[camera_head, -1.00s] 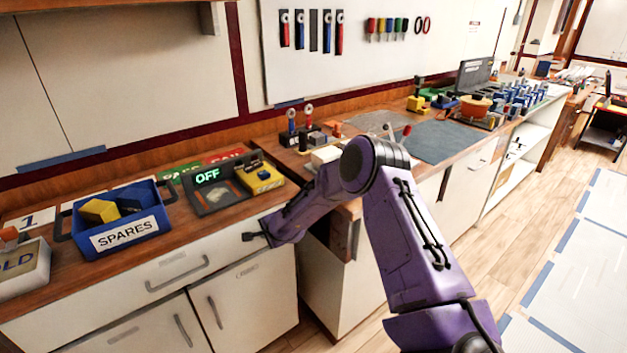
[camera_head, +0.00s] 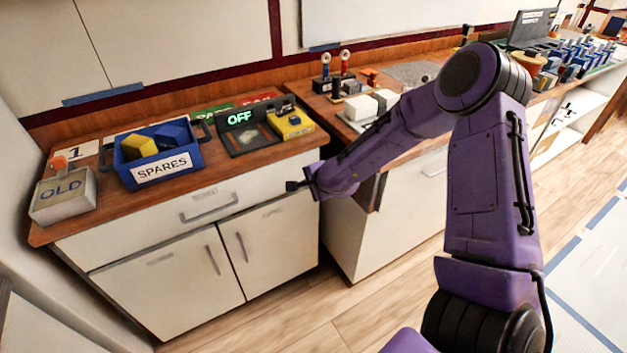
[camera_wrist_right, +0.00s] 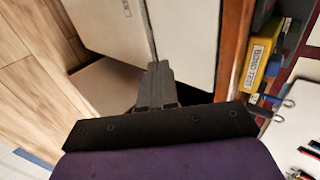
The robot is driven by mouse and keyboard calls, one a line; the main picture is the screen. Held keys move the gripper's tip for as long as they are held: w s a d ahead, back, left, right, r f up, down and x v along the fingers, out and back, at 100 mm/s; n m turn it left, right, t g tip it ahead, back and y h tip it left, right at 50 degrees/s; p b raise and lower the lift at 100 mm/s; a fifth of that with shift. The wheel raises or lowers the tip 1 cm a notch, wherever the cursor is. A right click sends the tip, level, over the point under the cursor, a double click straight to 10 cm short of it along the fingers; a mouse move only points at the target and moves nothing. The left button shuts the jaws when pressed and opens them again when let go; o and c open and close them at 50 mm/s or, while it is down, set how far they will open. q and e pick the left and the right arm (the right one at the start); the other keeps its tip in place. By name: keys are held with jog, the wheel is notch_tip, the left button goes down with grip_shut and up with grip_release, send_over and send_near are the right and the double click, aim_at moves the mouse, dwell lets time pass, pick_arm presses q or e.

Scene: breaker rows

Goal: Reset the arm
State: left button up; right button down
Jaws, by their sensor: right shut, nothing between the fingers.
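My purple right arm reaches in from the right in the head view. Its dark right gripper (camera_head: 293,186) is shut and empty, held in front of the white cabinet below the counter edge. The right wrist view shows the gripper's fingers (camera_wrist_right: 155,80) closed together, pointing toward the white cabinet fronts, with nothing between them. My left gripper is not in view.
On the wooden counter stand a blue SPARES bin (camera_head: 160,160) holding yellow and blue blocks, a box labelled OLD (camera_head: 63,195), a dark panel lit OFF (camera_head: 246,132) and a yellow device (camera_head: 291,122). Several blue breakers (camera_head: 575,55) stand far right. Floor is clear.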

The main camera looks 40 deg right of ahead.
jog(key=s+a+f+n+g, duration=0.2)
jog(key=s+f, duration=0.4)
jog(key=s, duration=0.5)
jog(key=s+a+f+n+g+h, duration=0.1)
jog(key=s+a+f+n, duration=0.4)
jog(key=s, duration=0.7)
jog(key=s+a+f+n+g, duration=0.3)
jog(key=s+f+n, duration=0.3)
jog(key=s, duration=0.5)
notch_tip(320, 180, down, 2)
jog(key=shift+s+a+f+h, duration=0.2)
jog(key=shift+a+f+h, duration=0.05)
jog(key=shift+a+h, duration=0.2)
